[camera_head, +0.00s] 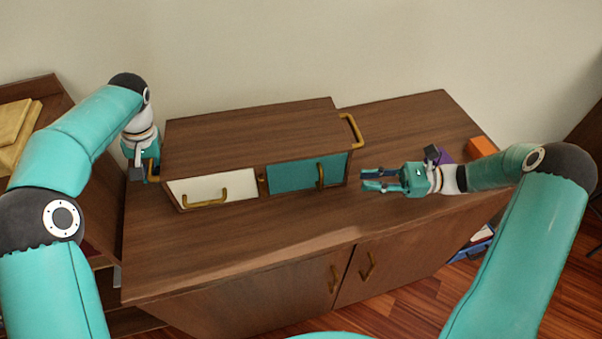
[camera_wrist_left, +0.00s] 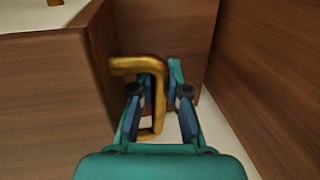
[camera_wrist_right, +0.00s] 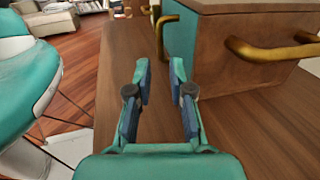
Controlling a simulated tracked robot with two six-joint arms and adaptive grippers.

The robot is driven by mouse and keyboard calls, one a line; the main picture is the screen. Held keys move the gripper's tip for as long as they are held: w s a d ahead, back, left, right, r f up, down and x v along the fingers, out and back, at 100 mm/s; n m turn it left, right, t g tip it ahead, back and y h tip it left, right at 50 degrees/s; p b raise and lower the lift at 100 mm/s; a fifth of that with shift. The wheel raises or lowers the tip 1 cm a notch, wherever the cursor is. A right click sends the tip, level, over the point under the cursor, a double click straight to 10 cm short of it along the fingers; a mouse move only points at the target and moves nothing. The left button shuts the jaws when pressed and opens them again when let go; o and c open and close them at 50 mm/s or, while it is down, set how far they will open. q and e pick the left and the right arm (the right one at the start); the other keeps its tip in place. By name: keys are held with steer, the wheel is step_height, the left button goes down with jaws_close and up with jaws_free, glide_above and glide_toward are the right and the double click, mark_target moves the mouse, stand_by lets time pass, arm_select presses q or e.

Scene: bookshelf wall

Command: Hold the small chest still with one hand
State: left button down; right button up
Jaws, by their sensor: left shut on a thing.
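The small chest (camera_head: 255,130) is a brown wooden box on a cabinet top, with a white drawer front (camera_head: 240,185) at left and a teal door (camera_head: 293,177) at right, both looking closed. Brass handles stick out from its sides, such as the right one (camera_head: 352,130). My left gripper (camera_head: 152,170) is at the chest's left side, shut on the left side handle, which stands between its fingers in the left wrist view (camera_wrist_left: 158,100). My right gripper (camera_head: 367,180) is open and empty, just right of the teal door's front; the right wrist view also shows its spread fingers (camera_wrist_right: 159,68).
The cabinet top (camera_head: 250,235) is clear in front of the chest. An orange block (camera_head: 482,147) and a purple thing (camera_head: 445,156) lie at the right, close to my right arm. Yellow books (camera_head: 12,125) lie on a wooden unit at the left. A wall stands behind.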

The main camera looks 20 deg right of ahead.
mark_target(321, 180)
steer(key=x, duration=1.1)
steer(key=shift+a, duration=0.35)
steer(key=shift+c, duration=0.2)
jaws_close()
steer(key=shift+r, duration=0.1)
